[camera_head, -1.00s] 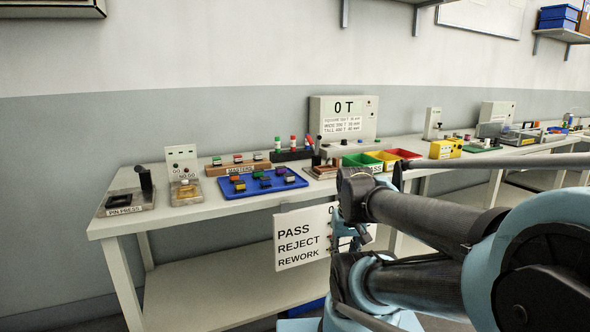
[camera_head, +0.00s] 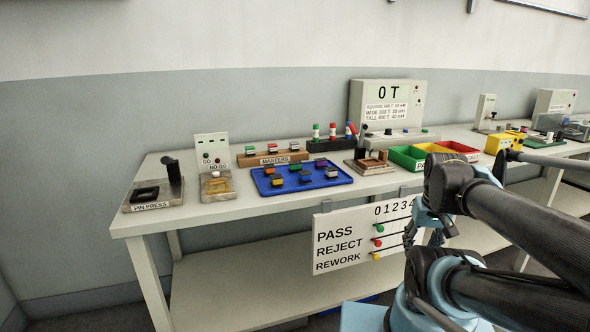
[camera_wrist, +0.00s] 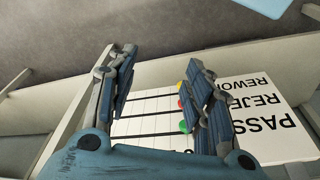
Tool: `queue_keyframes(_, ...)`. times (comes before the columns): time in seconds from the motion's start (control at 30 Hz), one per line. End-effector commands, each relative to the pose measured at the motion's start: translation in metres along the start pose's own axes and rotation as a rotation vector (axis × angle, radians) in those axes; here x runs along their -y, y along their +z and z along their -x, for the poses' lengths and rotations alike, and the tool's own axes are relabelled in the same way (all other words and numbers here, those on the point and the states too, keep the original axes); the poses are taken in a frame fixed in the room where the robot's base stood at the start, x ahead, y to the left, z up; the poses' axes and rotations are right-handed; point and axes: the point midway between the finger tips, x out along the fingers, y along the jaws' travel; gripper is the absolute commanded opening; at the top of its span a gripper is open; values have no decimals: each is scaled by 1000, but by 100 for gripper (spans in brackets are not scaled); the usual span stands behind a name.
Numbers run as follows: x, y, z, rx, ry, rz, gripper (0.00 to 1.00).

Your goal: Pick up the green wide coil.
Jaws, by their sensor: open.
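Several small coils with coloured tops sit on the blue tray (camera_head: 337,181) on the bench in the head view. One in the back row looks like the green coil (camera_head: 295,167); it is too small for me to be sure of its colour or width. My gripper (camera_wrist: 161,58) is open and empty in the wrist view, its two fingers well apart. In the head view my arm is at the right, in front of the bench and to the right of the tray. The fingers there are partly hidden by my arm. No coil shows in the wrist view.
The PASS/REJECT/REWORK board (camera_head: 345,240) hangs at the bench front; it also shows close in the wrist view (camera_wrist: 258,110). A MASTERS rack (camera_head: 262,159) stands behind the tray, a gauge (camera_head: 216,183) left of it, green bin (camera_head: 407,157) right.

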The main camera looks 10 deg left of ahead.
Motion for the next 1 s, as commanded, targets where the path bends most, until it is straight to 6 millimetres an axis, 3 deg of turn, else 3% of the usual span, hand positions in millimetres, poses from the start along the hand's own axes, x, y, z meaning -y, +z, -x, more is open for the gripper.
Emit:
queue_keyframes(0.17,11,-38,36,15,-45,174,47)
queue_keyframes(0.47,65,-125,110,32,-165,629,47)
queue_keyframes(0.77,136,-208,167,17,-298,1085,47)
queue_keyframes(1.0,206,-267,201,-20,-412,1447,47)
